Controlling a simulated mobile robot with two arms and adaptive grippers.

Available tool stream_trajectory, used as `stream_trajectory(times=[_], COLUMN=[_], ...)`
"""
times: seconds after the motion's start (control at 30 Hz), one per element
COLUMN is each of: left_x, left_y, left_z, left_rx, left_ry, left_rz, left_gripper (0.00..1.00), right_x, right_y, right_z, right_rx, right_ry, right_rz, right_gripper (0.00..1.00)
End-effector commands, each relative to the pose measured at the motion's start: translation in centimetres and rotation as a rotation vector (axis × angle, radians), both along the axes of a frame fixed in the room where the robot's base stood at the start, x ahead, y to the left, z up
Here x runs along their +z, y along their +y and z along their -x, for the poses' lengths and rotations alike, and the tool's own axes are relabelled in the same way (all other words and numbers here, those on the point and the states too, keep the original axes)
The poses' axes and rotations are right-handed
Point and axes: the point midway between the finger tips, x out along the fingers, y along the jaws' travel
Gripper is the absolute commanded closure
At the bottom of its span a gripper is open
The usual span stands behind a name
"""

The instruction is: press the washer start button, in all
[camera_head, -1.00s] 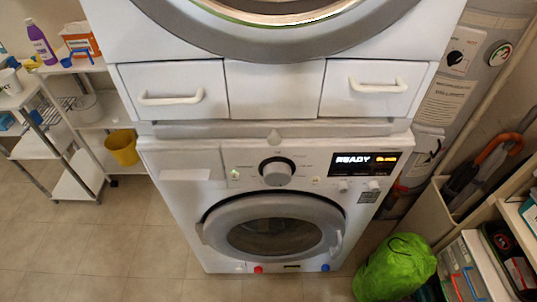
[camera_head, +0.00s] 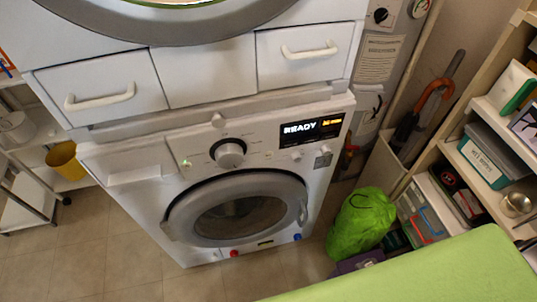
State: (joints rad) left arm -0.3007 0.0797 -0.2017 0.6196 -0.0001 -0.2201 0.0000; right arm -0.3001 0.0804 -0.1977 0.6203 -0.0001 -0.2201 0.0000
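The white washer (camera_head: 123,205) stands in the middle of the head view, slightly tilted in the picture, with its round grey-rimmed door (camera_head: 240,207) closed. Its panel has a round dial (camera_head: 230,154), a lit display (camera_head: 311,129) reading "READY" with orange digits, and a small green light (camera_head: 187,164) at the left. Small buttons sit below the display, including a pale one (camera_head: 323,159) at the right; I cannot tell which is the start button. Neither of my grippers is in view.
A second machine with two handled drawers (camera_head: 98,90) sits above the washer. A green flat surface (camera_head: 430,275) fills the lower right. A green bag (camera_head: 361,222) stands right of the washer, beside loaded shelves (camera_head: 455,158). A yellow bucket (camera_head: 66,160) is at left.

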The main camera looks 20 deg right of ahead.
Motion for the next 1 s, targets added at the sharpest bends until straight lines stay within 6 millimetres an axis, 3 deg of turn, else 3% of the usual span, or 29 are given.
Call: stream_trajectory(times=[0.03, 0.1, 0.13, 1.0], left_x=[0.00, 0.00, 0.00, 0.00], left_y=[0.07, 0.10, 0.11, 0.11], left_z=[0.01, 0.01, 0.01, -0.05], left_rx=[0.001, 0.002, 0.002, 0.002], left_ry=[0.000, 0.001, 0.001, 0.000], left_rz=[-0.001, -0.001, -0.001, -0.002], left_gripper=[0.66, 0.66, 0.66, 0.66], right_x=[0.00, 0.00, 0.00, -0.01], right_y=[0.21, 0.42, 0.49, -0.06], right_z=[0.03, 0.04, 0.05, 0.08], right_rx=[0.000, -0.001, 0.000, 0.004], right_ry=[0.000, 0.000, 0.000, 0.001], right_rz=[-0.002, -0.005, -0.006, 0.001], right_gripper=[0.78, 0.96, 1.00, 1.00])
